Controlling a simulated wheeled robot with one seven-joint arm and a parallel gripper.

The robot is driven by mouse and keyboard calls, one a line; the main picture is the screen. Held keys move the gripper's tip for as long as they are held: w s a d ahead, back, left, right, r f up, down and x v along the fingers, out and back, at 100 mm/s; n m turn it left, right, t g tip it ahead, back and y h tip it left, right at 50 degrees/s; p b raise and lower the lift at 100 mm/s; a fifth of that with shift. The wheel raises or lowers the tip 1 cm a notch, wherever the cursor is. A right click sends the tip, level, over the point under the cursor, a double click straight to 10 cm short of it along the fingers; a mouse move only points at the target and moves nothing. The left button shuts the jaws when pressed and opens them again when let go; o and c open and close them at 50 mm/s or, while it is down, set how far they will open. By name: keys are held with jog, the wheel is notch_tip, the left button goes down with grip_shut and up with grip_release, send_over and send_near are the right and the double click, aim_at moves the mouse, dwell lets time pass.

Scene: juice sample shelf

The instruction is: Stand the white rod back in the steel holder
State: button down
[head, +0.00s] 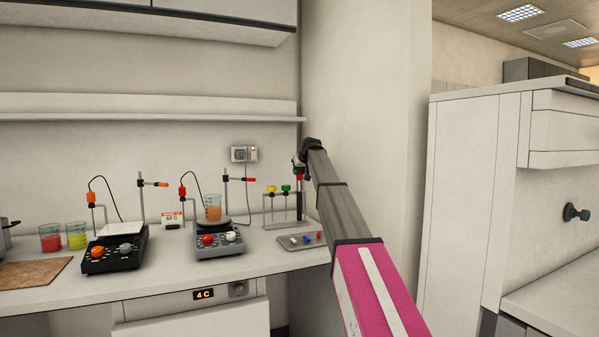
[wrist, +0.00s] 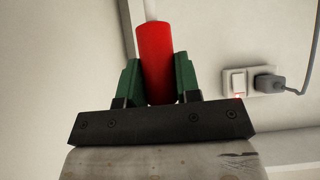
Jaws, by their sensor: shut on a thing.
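The white rod (wrist: 150,9) shows in the wrist view as a short pale length beyond its red grip (wrist: 155,55). My gripper (wrist: 158,78) is shut on the red grip, one green finger on each side. In the head view my gripper (head: 300,163) is at the end of my arm, near and above the right end of the steel holder (head: 283,225). My gripper and arm partly hide that spot, and I cannot tell where the white rod's tip is.
A grey tray (head: 290,246) with small coloured pieces lies in front of the holder. A hotplate (head: 217,244) with an orange beaker (head: 212,208) stands to its left. A wall socket (head: 244,154) is behind. The wall corner is close on the right.

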jog(key=shift+f, duration=0.5)
dwell(0.3)
jog(key=c, duration=0.7)
grip_release()
jog(key=shift+c, duration=0.2)
jog(key=shift+r, duration=0.1)
